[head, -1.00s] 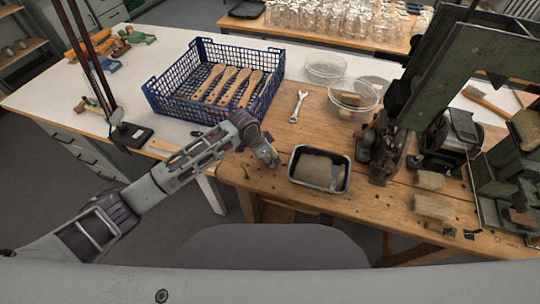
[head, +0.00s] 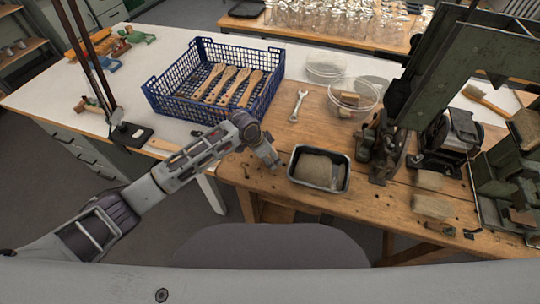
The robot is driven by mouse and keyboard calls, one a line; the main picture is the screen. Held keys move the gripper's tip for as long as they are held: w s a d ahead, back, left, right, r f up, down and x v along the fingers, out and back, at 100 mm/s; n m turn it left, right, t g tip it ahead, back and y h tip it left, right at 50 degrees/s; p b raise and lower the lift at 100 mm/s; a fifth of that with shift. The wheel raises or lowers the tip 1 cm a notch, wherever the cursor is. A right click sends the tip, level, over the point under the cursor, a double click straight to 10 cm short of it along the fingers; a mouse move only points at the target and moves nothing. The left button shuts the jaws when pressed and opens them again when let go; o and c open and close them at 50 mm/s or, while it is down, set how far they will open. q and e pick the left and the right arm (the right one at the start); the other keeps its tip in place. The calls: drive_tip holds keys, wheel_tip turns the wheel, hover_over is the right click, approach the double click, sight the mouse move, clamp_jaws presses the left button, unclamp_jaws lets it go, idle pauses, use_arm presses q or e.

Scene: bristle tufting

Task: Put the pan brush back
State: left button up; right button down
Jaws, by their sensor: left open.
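A brush with a wooden handle (head: 474,92) lies at the right of the bench, behind the green machine, and is partly hidden by it. I cannot tell for sure that it is the pan brush. A dark metal pan (head: 292,177) holding a tan, fibrous mass (head: 317,170) sits near the front edge of the wooden bench. My left gripper (head: 269,160) is open and empty, above the bench just left of the pan and apart from it. My right gripper is out of view.
A blue crate (head: 172,110) with several wooden brush bodies (head: 227,84) stands behind my left arm. A wrench (head: 298,105) and clear bowls (head: 326,67) lie behind the pan. A green machine (head: 465,60) and tan fibre bundles (head: 432,206) crowd the right.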

use_arm(q)
drive_tip(key=v, duration=1.2)
drive_tip(key=shift+d, duration=0.1)
idle(0.5)
